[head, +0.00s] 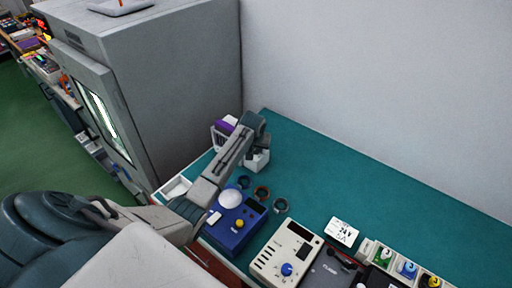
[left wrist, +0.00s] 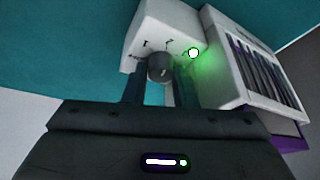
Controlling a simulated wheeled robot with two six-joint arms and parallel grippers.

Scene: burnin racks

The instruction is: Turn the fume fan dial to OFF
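The fume fan dial (left wrist: 160,66) is a dark round knob on the front of a small white box (left wrist: 147,25) with black marks around it. A green light (left wrist: 193,52) glows beside the dial. The exact setting of its pointer is hard to read. In the head view the white box (head: 258,160) stands at the far left of the teal bench, partly hidden by my left arm. My right gripper is not in view.
A white slotted unit with purple parts (left wrist: 255,75) stands right beside the box. On the bench (head: 320,170) are a blue device (head: 232,238), dark rings (head: 262,192), a cream panel (head: 285,255) and a 24 V card (head: 342,232). A grey oven cabinet (head: 190,90) stands left. The back right bench is clear.

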